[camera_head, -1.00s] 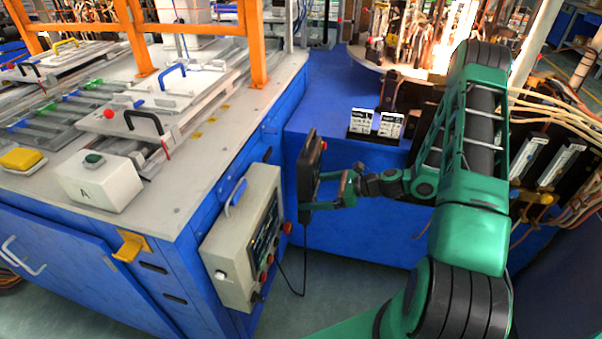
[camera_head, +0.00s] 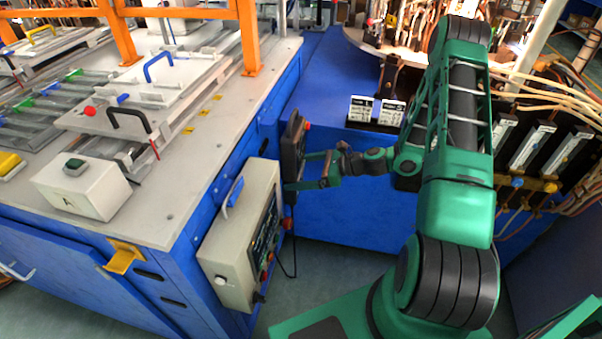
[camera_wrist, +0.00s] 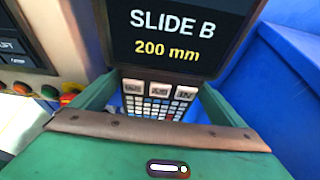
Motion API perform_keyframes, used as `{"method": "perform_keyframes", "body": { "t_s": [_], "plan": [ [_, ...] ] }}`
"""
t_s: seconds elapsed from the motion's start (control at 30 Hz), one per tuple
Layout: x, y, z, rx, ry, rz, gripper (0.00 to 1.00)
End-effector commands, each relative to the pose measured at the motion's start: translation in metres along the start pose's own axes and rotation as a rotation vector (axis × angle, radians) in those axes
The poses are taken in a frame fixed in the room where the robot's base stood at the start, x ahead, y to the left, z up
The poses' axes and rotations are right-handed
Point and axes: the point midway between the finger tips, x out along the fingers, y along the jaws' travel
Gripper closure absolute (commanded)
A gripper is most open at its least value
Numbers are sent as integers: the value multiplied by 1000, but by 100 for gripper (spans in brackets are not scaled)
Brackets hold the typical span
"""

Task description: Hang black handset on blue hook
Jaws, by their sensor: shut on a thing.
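A red button shows at the handset's upper right. A blue curved piece (camera_head: 235,191) sits on top of the control box; I cannot tell whether it is the blue hook or a handle.
The grey control box (camera_head: 238,240) with coloured buttons hangs on the bench side, close below the handset. The grey bench top (camera_head: 185,190) carries fixtures. A blue cabinet (camera_head: 350,175) stands behind my gripper.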

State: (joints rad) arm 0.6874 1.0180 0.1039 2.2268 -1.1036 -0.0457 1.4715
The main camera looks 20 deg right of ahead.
Motion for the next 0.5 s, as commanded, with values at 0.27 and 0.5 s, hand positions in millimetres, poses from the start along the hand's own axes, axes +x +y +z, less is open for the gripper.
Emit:
{"method": "perform_keyframes", "body": {
  "t_s": [0.27, 0.5],
  "plan": [
    [12, 0, 5, -1, -4, 0, 66],
    [22, 0, 8, -2, -4, 1, 66]
  ]
}}
